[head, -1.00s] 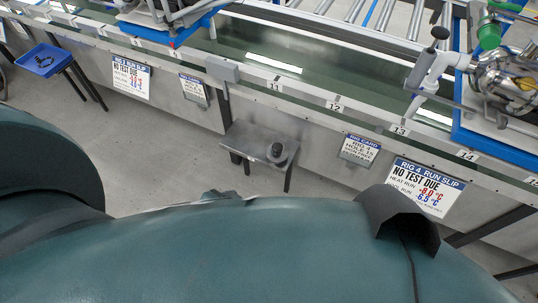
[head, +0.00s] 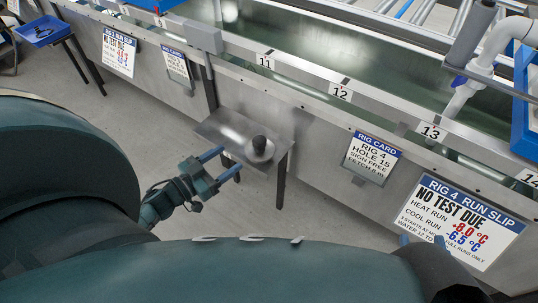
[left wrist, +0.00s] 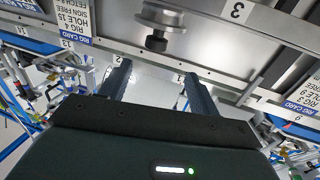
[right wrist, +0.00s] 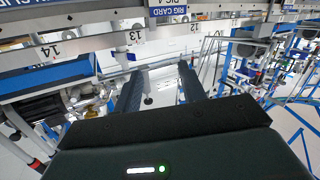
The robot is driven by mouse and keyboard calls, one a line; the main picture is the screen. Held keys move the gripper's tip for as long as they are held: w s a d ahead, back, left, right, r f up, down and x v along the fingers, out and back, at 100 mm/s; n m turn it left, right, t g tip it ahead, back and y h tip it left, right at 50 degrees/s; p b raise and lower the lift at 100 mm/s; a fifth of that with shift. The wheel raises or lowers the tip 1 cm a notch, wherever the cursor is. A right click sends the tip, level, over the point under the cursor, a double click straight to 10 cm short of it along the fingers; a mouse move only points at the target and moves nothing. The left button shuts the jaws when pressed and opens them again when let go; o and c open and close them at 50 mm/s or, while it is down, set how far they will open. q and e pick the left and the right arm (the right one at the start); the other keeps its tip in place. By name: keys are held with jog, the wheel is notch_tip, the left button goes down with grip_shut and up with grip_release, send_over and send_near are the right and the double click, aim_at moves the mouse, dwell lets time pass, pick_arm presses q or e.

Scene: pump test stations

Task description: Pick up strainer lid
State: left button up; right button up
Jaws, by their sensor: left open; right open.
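The strainer lid (head: 260,149), a silvery disc with a black knob on top, sits on a small grey metal side table (head: 222,126), near its right end. My left gripper (head: 221,164) is open and empty, just left of and in front of the lid, its blue fingers pointing towards it and apart from it. In the left wrist view the lid's black knob (left wrist: 157,42) shows upside down above the open fingers (left wrist: 157,70). My right gripper (right wrist: 158,72) is open and empty in the right wrist view. I cannot make out the lid for certain there.
A long metal bench (head: 300,125) with numbered holes runs behind the table. A rig card (head: 371,158) and the Rig 4 run slip (head: 458,220) hang on its front. A blue tray (head: 42,32) stands at far left. Grey floor is open left of the table.

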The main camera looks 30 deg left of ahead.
aim_at(263, 136)
pick_arm(q)
jog(key=b+x, duration=0.1)
jog(key=x, duration=0.7)
jog(key=shift+d, duration=0.1)
jog(key=b+x, duration=0.1)
jog(key=x, duration=0.1)
jog(key=b+x, duration=0.1)
jog(key=x, duration=0.1)
jog(key=shift+s+d+r, duration=0.1)
jog(key=shift+d, duration=0.25)
jog(key=shift+w+d, duration=0.15)
jog(key=shift+w, duration=0.35)
pick_arm(e)
jog(key=shift+s+a+r+n+t+y, duration=0.1)
jog(key=shift+s+a+n+t+y, duration=0.15)
jog(key=shift+a+n+t+y, duration=0.6)
pick_arm(q)
jog(key=shift+c, duration=0.5)
pick_arm(e)
jog(key=shift+d+y, duration=0.15)
jog(key=shift+y, duration=0.1)
pick_arm(q)
jog(key=c, duration=0.8)
jog(key=shift+r, duration=0.15)
